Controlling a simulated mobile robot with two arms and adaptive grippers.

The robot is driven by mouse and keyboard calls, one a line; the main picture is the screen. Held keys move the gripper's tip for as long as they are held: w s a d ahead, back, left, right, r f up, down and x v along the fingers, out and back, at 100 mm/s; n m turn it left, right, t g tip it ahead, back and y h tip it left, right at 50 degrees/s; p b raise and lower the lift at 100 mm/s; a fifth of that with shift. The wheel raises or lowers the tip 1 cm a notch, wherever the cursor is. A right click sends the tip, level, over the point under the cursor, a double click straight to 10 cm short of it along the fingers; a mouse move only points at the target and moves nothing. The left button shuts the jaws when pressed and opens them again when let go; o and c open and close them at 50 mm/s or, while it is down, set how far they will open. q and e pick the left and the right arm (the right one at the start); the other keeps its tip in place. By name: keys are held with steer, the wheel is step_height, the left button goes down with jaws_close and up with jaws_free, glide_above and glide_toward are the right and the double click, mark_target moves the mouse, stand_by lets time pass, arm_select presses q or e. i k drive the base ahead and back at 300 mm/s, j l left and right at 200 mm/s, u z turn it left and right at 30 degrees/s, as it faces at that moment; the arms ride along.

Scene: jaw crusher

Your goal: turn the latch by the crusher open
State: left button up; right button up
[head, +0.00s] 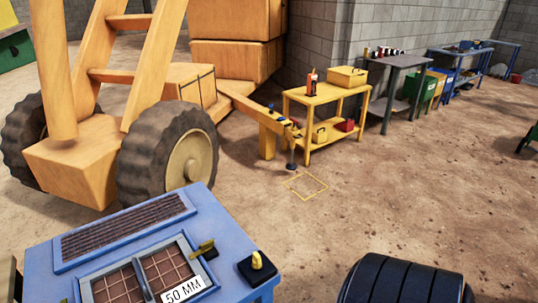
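A blue unit (232,226) stands at the bottom left, with a dark slatted panel and a framed, brown-gridded double panel on top. A small yellow handle (203,248) sits on the right side of that frame, lying roughly crosswise. A yellow knob (257,261) stands upright on a black block at the unit's right corner. I cannot tell for sure which of these two is the latch. A large yellow wheeled machine (75,165) stands behind; I cannot tell whether it is the crusher. Neither of my grippers is in view.
A white "50 MM" label (183,290) lies by the gridded panel. A black ribbed round object (400,283) is at the bottom right. A yellow cart (325,105) and a grey table (398,62) stand along the block wall.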

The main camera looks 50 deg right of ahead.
mark_target(206, 247)
steer(key=z, duration=1.1)
steer(key=i+j+u, duration=0.2)
steer(key=j, duration=0.25)
steer(key=i+j+u, duration=0.15)
steer(key=i+j, duration=0.2)
steer(key=j, duration=0.1)
